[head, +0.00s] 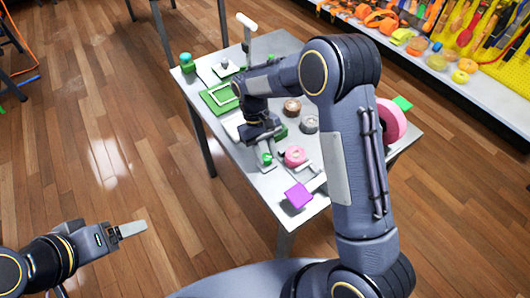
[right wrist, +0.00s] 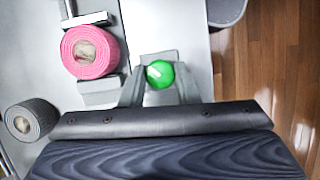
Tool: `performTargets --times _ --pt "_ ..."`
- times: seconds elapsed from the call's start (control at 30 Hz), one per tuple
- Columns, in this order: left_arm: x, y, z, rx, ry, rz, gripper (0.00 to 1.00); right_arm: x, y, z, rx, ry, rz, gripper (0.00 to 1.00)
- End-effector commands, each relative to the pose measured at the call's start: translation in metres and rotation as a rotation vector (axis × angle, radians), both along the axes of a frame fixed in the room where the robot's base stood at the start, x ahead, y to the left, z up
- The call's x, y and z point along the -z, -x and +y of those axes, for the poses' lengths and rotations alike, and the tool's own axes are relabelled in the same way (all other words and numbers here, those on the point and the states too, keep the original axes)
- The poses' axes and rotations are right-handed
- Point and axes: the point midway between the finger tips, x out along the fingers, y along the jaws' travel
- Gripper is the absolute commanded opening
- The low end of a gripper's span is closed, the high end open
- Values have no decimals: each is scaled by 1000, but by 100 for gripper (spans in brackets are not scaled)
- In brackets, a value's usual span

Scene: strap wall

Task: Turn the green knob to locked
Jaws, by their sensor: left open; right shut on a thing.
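The green knob (right wrist: 160,74) is a round green ball on a grey base, seen from above between my right gripper's fingers in the right wrist view. In the head view the knob (head: 266,158) shows small near the table's front-left edge, just below my right gripper (head: 264,148). My right gripper is shut on the knob, one finger on each side. Any lock marking is not readable. My left gripper (head: 130,230) is open and empty over the floor, away from the table.
A pink roll (right wrist: 90,52) and a grey roll (right wrist: 31,118) lie left of the knob in the right wrist view. The grey table (head: 310,208) also bears a purple square (head: 298,195) and a green frame (head: 220,98). Wooden floor (head: 120,130) is clear left of the table.

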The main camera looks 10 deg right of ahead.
Motion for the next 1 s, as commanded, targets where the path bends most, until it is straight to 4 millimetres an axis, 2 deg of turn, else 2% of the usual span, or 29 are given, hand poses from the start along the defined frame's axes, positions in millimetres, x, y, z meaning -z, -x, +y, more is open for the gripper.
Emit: performTargets --times 0.6,1.0 --pt "6 0 0 0 0 0 75 -1 -1 -4 542 -1 -5 6" --pt "7 0 0 0 0 0 75 -1 -1 -5 710 -1 -5 6"
